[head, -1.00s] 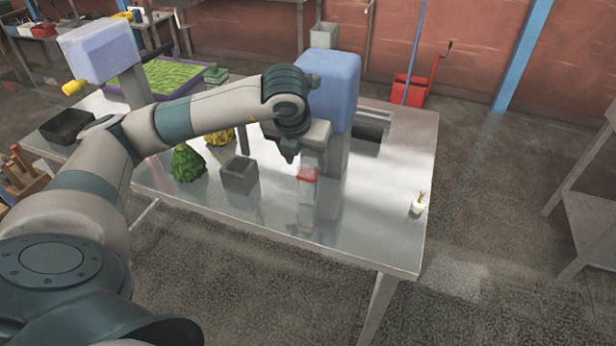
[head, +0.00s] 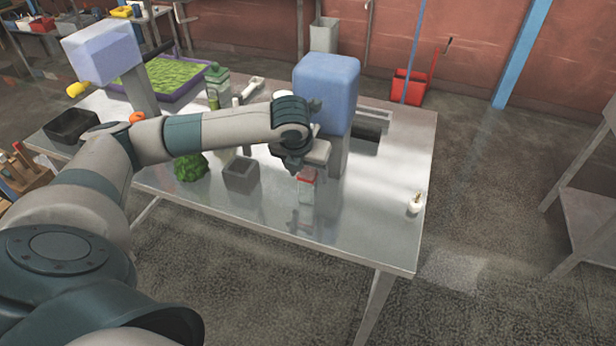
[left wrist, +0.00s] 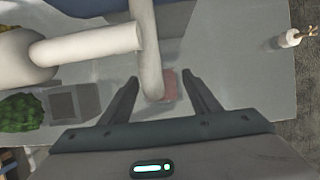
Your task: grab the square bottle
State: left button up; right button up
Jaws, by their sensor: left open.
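The square bottle (head: 306,188) is clear with a red cap and stands upright on the metal table, below the blue-topped filler (head: 327,95). My left gripper (head: 292,163) is just above and slightly left of the bottle in the head view; its fingertips are hard to make out there. In the left wrist view my left gripper (left wrist: 163,90) is open, and the red cap (left wrist: 169,88) shows between and beyond its fingers. A pale tube-like part (left wrist: 148,55) partly covers the cap. I cannot see the fingers touching the bottle. My right gripper is not in view.
A grey square box (head: 241,174) and a green heap (head: 190,167) stand left of the bottle. A small white item (head: 415,203) sits at the table's right edge. The table's front right (head: 370,225) is clear.

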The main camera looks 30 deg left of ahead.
pick_arm(q)
jog(key=shift+w+f, duration=0.15)
jog(key=shift+f, duration=0.15)
jog(key=c, duration=1.3)
jog(key=shift+o, duration=0.2)
jog(key=shift+r, duration=0.1)
